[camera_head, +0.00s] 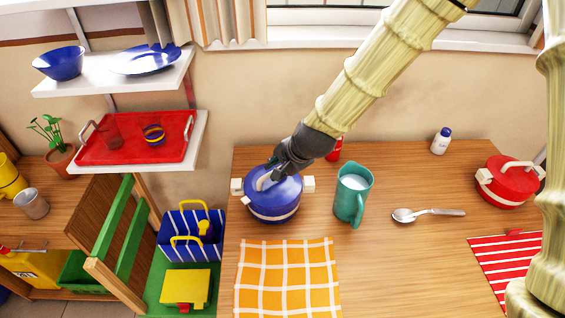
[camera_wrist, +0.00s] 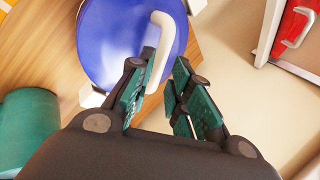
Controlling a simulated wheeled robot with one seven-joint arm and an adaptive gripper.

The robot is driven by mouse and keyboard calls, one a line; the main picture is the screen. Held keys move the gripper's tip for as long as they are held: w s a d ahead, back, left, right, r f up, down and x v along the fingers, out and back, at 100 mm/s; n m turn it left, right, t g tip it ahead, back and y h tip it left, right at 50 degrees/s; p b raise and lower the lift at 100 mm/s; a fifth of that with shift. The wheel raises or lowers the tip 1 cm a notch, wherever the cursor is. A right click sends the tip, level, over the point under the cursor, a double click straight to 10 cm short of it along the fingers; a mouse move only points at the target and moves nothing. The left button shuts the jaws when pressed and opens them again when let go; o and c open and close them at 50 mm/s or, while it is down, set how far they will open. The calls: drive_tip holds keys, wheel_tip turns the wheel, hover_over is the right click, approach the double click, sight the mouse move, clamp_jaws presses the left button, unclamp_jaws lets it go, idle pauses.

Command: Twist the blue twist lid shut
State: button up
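The blue lid (camera_head: 287,188) with a cream bar handle is on the blue pot (camera_head: 272,213) at the table's left. The lid fills the top of the wrist view (camera_wrist: 112,40), with its curved handle (camera_wrist: 168,35) there. My gripper (camera_head: 265,181) is down at the handle from above. In the wrist view, the handle runs between the fingertips (camera_wrist: 164,62), close to both. I cannot tell whether the fingers press on it. The gripper hides part of the lid in the head view.
A teal mug (camera_head: 352,200) stands close right of the pot. A red bottle (camera_head: 335,152) is partly behind my arm. A yellow checked cloth (camera_head: 287,280) lies in front. A spoon (camera_head: 428,213), a blue-capped white bottle (camera_head: 441,143) and a red pot (camera_head: 508,184) are further right.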

drive_tip(key=shift+a+f, duration=0.25)
drive_tip(key=shift+f, duration=0.2)
drive_tip(key=shift+p+x, duration=0.4)
drive_tip(key=shift+x, duration=1.4)
drive_tip(key=shift+w+f, duration=0.15)
clamp_jaws()
drive_tip(key=shift+m+t+h+p, duration=0.35)
drive_tip(key=shift+m+p, duration=0.2)
drive_tip(key=shift+m, duration=0.35)
drive_tip(key=shift+m, duration=0.3)
